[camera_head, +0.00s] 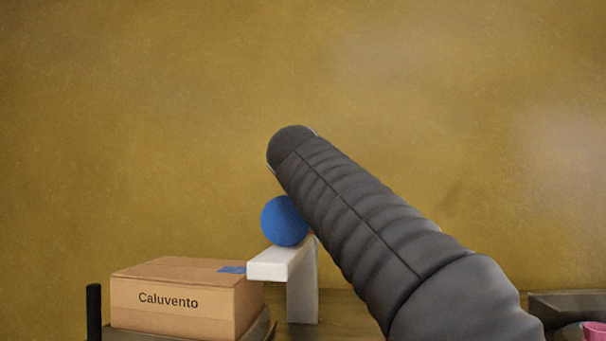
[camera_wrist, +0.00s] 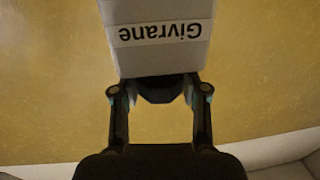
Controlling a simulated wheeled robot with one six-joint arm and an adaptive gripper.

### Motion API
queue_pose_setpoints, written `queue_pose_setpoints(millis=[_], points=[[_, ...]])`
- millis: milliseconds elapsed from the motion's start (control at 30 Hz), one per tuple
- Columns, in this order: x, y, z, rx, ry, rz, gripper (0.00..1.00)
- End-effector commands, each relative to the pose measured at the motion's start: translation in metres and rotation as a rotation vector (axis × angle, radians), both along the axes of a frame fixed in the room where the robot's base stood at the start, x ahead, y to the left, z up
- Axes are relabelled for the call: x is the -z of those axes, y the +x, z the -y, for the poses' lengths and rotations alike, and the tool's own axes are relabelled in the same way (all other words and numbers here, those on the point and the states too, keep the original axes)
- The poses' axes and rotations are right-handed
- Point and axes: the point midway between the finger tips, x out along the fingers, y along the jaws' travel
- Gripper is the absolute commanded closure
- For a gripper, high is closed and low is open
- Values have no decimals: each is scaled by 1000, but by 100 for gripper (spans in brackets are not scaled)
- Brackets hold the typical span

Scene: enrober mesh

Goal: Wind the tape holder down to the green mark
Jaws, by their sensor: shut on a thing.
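In the wrist view a pale grey block (camera_wrist: 158,58) bears a label reading "Givrane", upside down in the picture. A dark knob-like piece (camera_wrist: 160,86) shows just under the block's lower edge. My gripper (camera_wrist: 160,92) has its two fingers on either side of this dark piece and is shut on it. The block lies just past the fingertips. No green mark shows in either view, and I cannot tell which part is the tape holder. In the head view my arm hides the gripper and whatever it holds.
In the head view a blue ball (camera_head: 284,221) rests at a white bracket (camera_head: 280,262), beside my arm. A cardboard box (camera_head: 187,296) marked "Caluvento" stands left of it. A black post (camera_head: 94,312) is at far left. A pink item (camera_head: 594,331) sits at lower right.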

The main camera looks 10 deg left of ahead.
Motion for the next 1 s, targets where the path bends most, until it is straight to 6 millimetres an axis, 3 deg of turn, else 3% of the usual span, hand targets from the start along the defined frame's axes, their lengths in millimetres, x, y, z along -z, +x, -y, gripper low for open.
queue_pose_setpoints(millis=[500, 1000], points=[[1, 1, -1, 190, -1, -3, 91], [1, 1, -1, 216, -2, -4, 91]])
